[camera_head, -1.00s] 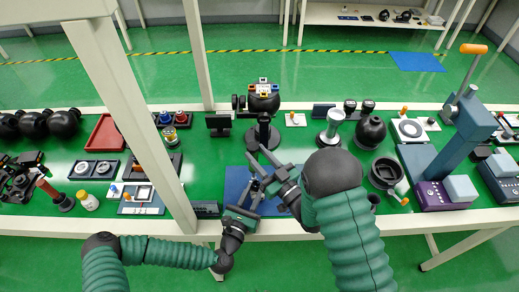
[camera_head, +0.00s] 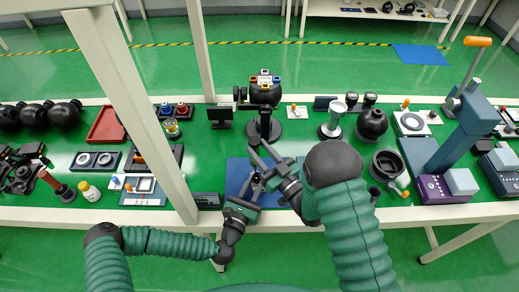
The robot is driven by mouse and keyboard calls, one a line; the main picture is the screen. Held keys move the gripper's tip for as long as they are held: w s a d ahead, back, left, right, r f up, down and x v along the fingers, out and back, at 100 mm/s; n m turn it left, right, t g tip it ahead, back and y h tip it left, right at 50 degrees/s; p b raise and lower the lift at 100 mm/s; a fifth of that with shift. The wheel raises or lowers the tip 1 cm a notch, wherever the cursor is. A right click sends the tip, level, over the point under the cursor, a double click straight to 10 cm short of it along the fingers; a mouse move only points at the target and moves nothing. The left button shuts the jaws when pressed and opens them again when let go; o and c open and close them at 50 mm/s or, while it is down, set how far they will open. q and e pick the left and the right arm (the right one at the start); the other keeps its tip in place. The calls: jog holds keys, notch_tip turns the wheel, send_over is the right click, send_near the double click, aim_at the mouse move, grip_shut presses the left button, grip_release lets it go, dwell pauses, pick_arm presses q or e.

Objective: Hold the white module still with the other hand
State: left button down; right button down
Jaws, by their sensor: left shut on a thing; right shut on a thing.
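My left gripper (camera_head: 251,192) reaches up from below over the blue mat (camera_head: 236,172) at the front middle of the bench. My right gripper (camera_head: 262,166) comes in from the right, just above it. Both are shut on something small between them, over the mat. The jaws and the dark forearms hide most of what they hold. I cannot make out the white module clearly there, nor which part of it each gripper grips.
A black gimbal stand (camera_head: 264,128) with a camera head stands just behind the mat. A small dark screen (camera_head: 220,116) is left of it. A white post (camera_head: 140,115) crosses the view at left. A blue-and-purple press (camera_head: 440,150) stands at right.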

pick_arm(q)
jog(key=shift+r, duration=0.1)
pick_arm(e)
jog(key=shift+s+f, duration=0.1)
jog(key=shift+f, duration=0.45)
dwell(2.3)
notch_tip(320, 180, up, 6)
jog(key=shift+r, duration=0.25)
dwell(0.3)
pick_arm(q)
jog(key=c, duration=1.1)
grip_release()
jog(key=shift+o, duration=0.2)
